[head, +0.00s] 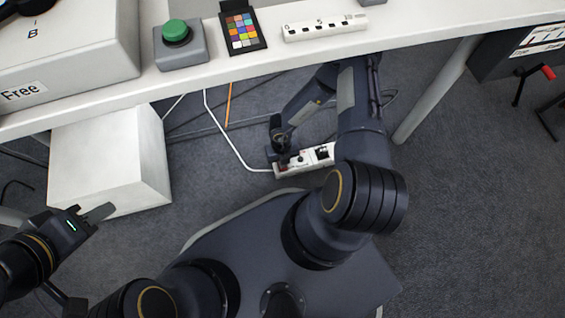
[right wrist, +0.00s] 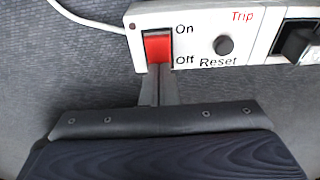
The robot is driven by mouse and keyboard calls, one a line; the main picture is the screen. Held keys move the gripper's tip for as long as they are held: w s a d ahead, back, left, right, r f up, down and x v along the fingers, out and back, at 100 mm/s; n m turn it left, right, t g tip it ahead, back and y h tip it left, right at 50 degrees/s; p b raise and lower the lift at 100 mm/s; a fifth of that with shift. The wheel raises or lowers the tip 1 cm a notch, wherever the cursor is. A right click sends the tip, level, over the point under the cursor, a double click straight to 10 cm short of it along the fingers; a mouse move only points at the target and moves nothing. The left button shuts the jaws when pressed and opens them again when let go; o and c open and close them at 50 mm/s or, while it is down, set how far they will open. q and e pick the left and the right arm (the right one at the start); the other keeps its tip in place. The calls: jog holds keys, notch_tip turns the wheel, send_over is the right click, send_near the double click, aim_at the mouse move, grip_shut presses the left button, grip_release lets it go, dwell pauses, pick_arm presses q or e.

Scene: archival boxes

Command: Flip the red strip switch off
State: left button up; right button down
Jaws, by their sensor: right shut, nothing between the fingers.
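The white power strip (head: 322,154) lies on the floor under the table in the head view. In the right wrist view the power strip (right wrist: 205,35) shows its red switch (right wrist: 157,48) between the "On" and "Off" labels. My right gripper (right wrist: 158,82) is shut and empty, its fingertips at the lower "Off" end of the switch; whether they touch it I cannot tell. In the head view my right gripper (head: 283,160) is over the strip's left end and hides the switch there. My left gripper (head: 98,214) is at the lower left, away from the strip; its opening is unclear.
The white table (head: 430,38) spans above the strip, with a green button box (head: 181,47), a colour chart (head: 242,30) and another strip (head: 325,27) on it. A white box (head: 110,160) stands on the floor at left. A table leg (head: 436,90) is at right. Cables cross the floor.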

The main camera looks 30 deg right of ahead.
notch_tip(320, 180, up, 7)
jog(key=p, duration=0.5)
jog(key=shift+f+p, duration=0.15)
jog(key=shift+p, duration=0.15)
jog(key=shift+s, duration=0.1)
